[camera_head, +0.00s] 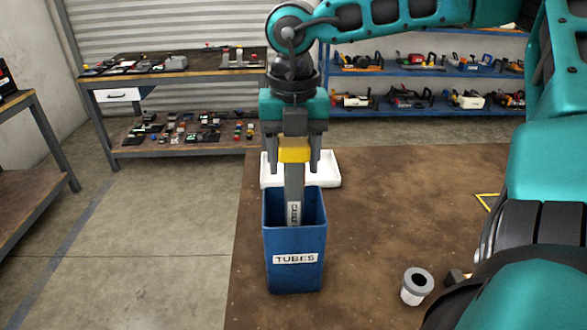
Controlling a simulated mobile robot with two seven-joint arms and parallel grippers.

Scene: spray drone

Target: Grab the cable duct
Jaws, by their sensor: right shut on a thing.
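The cable duct (294,188) is a long grey bar with a yellow top and a small white label. It stands upright, with its lower part inside the blue bin (295,275) marked TUBES. My right gripper (295,155) comes down from above and is shut on the duct at its yellow top, just above the bin. The lower end of the duct is hidden by the bin's front wall. My left gripper does not show.
The brown table (390,220) holds the bin near its left edge. A white tray (330,170) lies behind the bin. Shelves with tools (428,75) and a workbench (175,70) stand behind. The table right of the bin is mostly clear.

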